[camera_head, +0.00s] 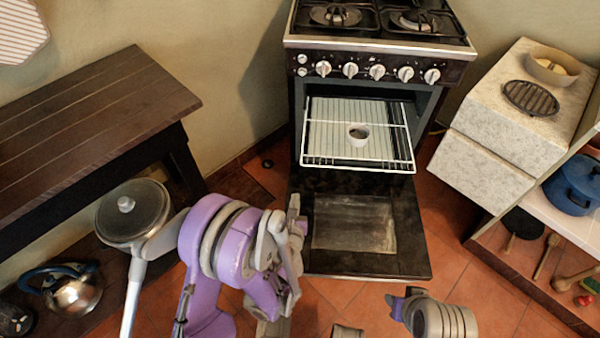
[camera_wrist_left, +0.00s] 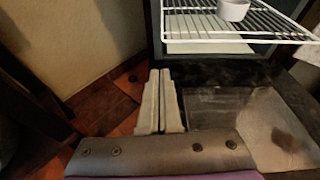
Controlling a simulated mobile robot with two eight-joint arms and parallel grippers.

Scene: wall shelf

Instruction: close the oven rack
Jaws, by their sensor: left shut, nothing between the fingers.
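The oven rack (camera_head: 312,162) is a white wire rack that sticks out of the oven cavity, above the lowered door. A small white bowl (camera_head: 358,135) stands on it. In the left wrist view the rack (camera_wrist_left: 240,36) and bowl (camera_wrist_left: 233,11) show at the upper right. The oven (camera_head: 375,45) has its dark door (camera_head: 400,245) hanging fully open. My left gripper (camera_head: 296,207) is at the left edge of the open door, below the rack and apart from it. Its fingers (camera_wrist_left: 161,90) are together and empty. Of my right arm only a part shows at the lower right; its gripper is not visible.
A dark wooden table (camera_head: 90,110) stands left, with a lidded pan (camera_head: 130,212) and a kettle (camera_head: 65,290) below. A stone-fronted cabinet (camera_head: 490,165) and a shelf with a blue pot (camera_head: 575,185) are right. Tiled floor (camera_head: 455,260) is clear right of the door.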

